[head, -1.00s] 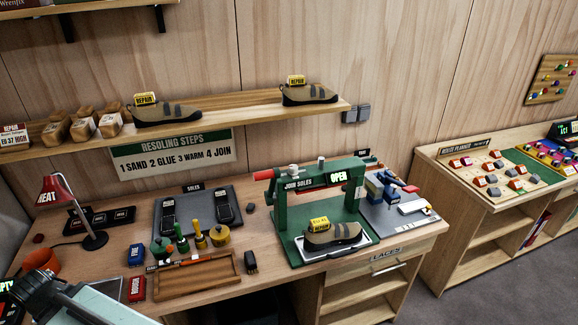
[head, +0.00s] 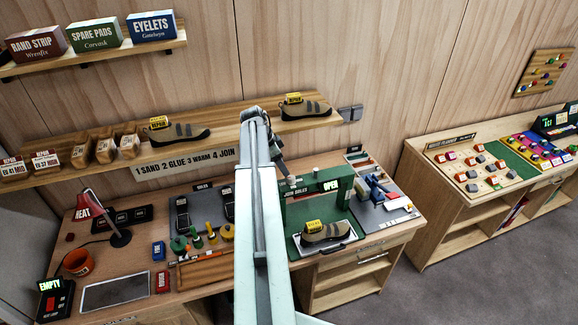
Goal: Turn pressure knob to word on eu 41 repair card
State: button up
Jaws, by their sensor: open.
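The green press (head: 326,183), labelled JOIN SOLES with a lit OPEN sign, stands right of centre on the bench. A shoe with a yellow repair tag (head: 325,232) lies on its tray. My gripper (head: 291,181) points down at the top left of the press frame, where the knob sits; it is open. My gripper and arm hide the knob, so its setting and any contact cannot be told. The EU 41 repair card (head: 13,168) is at the far left of the shelf; its last word is small, perhaps MID. Another card (head: 45,160) reads EU 37 HIGH.
My arm crosses the middle of the view over the bench. The wooden shelf (head: 222,122) with shoes and lasts runs behind it. A red HEAT lamp (head: 90,208) and a blue machine (head: 375,188) flank the press on the bench. Floor is clear at right.

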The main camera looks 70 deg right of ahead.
aim_at(291, 177)
jog(key=b+x, duration=0.7)
jog(key=shift+s+d+f, duration=0.1)
jog(key=shift+s+f, duration=0.15)
jog(key=shift+s+d+f+b, duration=0.15)
jog(key=shift+s+f+b, duration=0.05)
jog(key=shift+b, duration=0.15)
jog(key=shift+r, duration=0.1)
